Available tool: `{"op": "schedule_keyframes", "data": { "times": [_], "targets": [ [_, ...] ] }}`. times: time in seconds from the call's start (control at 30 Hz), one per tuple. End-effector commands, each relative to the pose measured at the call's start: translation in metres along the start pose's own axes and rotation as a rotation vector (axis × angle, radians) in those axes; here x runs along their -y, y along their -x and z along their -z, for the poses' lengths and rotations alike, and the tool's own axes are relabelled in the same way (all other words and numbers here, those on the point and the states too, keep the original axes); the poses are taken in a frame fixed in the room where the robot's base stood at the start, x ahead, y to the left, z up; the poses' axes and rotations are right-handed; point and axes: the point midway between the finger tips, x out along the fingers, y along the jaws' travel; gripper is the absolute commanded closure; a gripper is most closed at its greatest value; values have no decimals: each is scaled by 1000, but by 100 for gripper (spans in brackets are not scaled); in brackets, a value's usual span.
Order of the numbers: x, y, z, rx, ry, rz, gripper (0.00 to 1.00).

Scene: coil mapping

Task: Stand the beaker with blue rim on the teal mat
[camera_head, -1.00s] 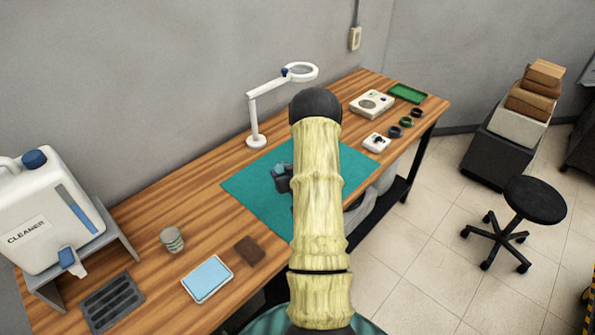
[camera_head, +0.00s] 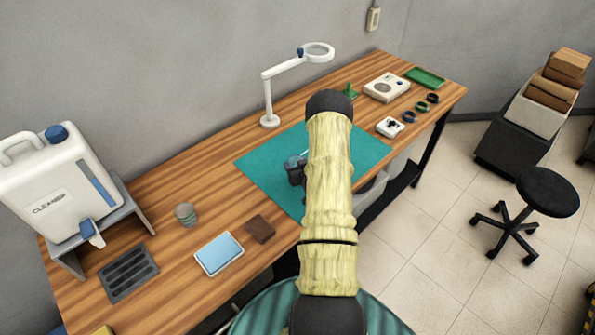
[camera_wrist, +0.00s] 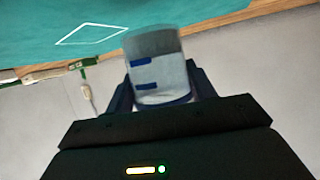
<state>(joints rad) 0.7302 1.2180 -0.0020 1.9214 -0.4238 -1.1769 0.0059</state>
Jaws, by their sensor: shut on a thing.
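My gripper (camera_wrist: 162,95) is shut on a clear beaker (camera_wrist: 158,62) with blue marks on its side. A blue band shows at the beaker's end nearest my gripper in the wrist view. The teal mat (camera_head: 262,165) lies on the wooden bench, and its bare left part shows in the head view. In the wrist view the mat (camera_wrist: 40,20), with a white diamond outline, fills the upper left. In the head view my gripper (camera_head: 296,170) appears over the mat, partly hidden behind my arm; I cannot tell its height or whether the beaker touches the mat.
Another small cup (camera_head: 185,214) stands left of the mat, near a blue-topped tray (camera_head: 219,253) and a brown block (camera_head: 260,229). A magnifier lamp (camera_head: 268,100) rises behind the mat. A white device (camera_head: 389,127) and several dark rings stand to the right. A cleaner jug (camera_head: 60,190) is far left.

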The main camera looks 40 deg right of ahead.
Motion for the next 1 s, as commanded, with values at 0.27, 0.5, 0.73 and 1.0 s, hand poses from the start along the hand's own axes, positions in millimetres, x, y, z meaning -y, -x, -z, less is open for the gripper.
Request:
{"op": "schedule_keyframes", "data": {
  "times": [0.27,0.5,0.73,1.0],
  "targets": [
    [0,-1,-2,1,0,0,70],
    [0,-10,-26,1,0,1,70],
    [0,-16,-38,-1,1,0,70],
    [0,-17,-41,0,1,0,70]
  ]
}}
